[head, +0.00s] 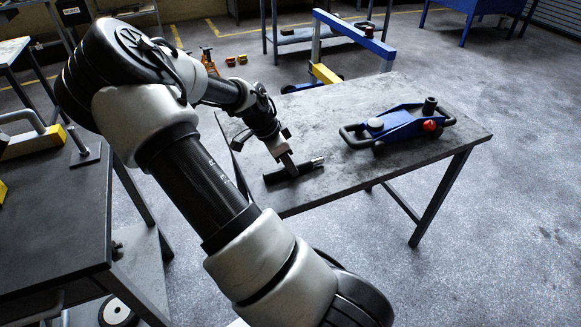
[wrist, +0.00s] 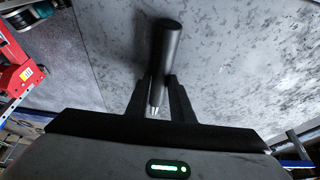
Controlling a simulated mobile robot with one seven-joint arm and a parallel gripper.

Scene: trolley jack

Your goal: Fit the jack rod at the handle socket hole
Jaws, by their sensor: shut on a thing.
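The jack rod (head: 303,167) is a short black bar with a silver tip at its right end. It lies level at or just above the tabletop, near the table's left front edge; I cannot tell whether it touches. My gripper (head: 289,168) reaches down from above and is shut on the rod's middle. In the wrist view the rod (wrist: 166,55) runs between my fingers (wrist: 161,92), black end away, silver tip close. The blue trolley jack (head: 398,127) stands apart, to the right on the same table. A dark upright cylinder, apparently the handle socket (head: 430,105), rises at its right end; its hole is not clear.
The grey table (head: 345,180) is bare between the rod and the jack. A red knob (head: 430,125) sits beside the cylinder. A dark workbench (head: 50,230) stands at the left. A blue and yellow frame (head: 350,40) stands behind the table. The floor at right is free.

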